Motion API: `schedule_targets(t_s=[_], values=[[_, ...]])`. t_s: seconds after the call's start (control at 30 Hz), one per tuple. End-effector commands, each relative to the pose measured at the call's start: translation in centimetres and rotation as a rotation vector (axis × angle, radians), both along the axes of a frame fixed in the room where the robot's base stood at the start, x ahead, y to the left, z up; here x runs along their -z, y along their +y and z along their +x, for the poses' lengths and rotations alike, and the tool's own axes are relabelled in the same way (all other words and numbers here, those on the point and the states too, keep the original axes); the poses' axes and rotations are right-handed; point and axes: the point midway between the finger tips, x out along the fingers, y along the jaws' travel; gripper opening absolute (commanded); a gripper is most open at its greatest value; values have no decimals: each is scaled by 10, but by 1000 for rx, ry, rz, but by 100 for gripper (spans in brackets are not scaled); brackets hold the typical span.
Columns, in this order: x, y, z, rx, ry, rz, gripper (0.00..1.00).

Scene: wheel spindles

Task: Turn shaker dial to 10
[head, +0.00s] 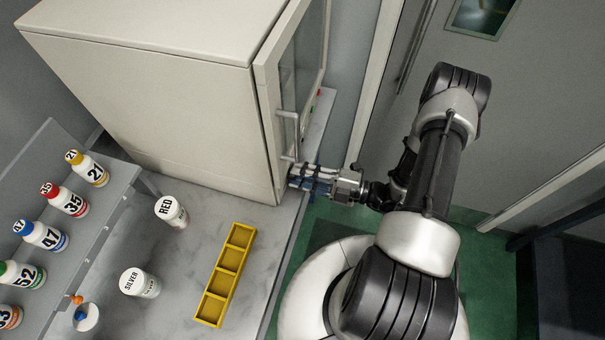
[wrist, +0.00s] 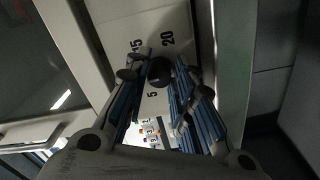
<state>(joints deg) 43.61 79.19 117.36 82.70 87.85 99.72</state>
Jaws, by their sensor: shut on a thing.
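The shaker (head: 150,75) is the large cream cabinet with a glazed door at the upper left of the head view. Its dial (wrist: 160,68) is a dark round knob on a pale panel in the wrist view. The numbers 15, 20 and 5 show around it; I cannot see a 10 or read the pointer. My gripper (head: 303,177) is at the cabinet's lower right front edge. In the wrist view, the blue-padded fingers of my gripper (wrist: 167,74) are shut on the dial, one on each side. The dial is hidden in the head view.
The cabinet door handle (head: 288,135) is close above my gripper. A RED jar (head: 170,211), a SILVER jar (head: 140,283) and a yellow rack (head: 229,272) stand on the bench. Several numbered bottles (head: 68,200) line the left shelf. A grey door (head: 470,70) is at the upper right.

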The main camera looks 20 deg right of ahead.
Motion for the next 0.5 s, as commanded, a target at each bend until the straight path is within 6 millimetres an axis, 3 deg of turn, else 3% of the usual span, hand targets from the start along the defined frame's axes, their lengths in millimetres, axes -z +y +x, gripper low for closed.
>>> schedule_targets(t_s=[0.5], values=[[0,0,0,0,56,40,0]])
